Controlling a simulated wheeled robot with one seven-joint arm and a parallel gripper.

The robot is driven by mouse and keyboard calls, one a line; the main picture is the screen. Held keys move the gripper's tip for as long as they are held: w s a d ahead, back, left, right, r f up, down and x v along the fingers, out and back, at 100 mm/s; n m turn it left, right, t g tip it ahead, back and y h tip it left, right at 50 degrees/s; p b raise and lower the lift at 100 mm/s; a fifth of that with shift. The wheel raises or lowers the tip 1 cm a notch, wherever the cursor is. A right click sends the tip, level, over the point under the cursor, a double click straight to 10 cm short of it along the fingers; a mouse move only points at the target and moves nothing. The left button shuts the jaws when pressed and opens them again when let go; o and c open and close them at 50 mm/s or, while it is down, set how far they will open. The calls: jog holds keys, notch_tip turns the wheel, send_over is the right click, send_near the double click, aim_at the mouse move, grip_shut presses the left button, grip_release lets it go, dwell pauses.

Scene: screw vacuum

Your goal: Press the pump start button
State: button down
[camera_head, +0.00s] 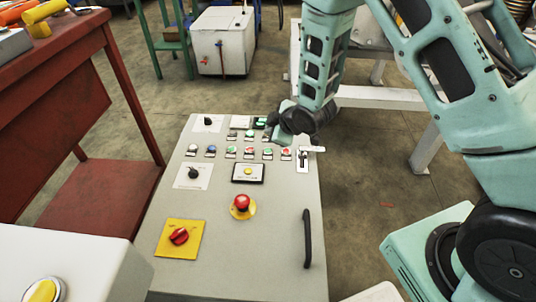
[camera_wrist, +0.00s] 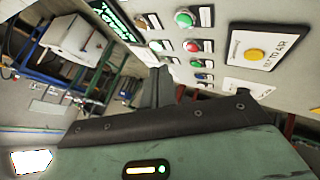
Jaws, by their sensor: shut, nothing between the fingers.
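The grey control panel (camera_head: 275,220) holds rows of small buttons near its far end. The wrist view shows a large green button (camera_wrist: 185,18), a red button (camera_wrist: 192,46) and another green one (camera_wrist: 196,64). The labels are too small to read, so I cannot tell which is the pump start button. My gripper (camera_wrist: 161,84) is shut and empty, close to the button rows; it also shows over the panel's far right in the head view (camera_head: 276,138). I cannot see it touching a button.
A red emergency knob (camera_head: 241,202), a red rotary switch (camera_head: 179,236) on a yellow plate and a black handle (camera_head: 307,238) are on the panel's nearer part. A red-brown table (camera_head: 60,58) stands left. A white box (camera_head: 222,42) stands on the floor behind.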

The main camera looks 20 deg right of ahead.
aim_at(268, 150)
jog(key=shift+f+b, duration=1.5)
jog(key=shift+f, duration=1.05)
jog(key=shift+f+b, duration=0.3)
jog(key=shift+f, duration=0.1)
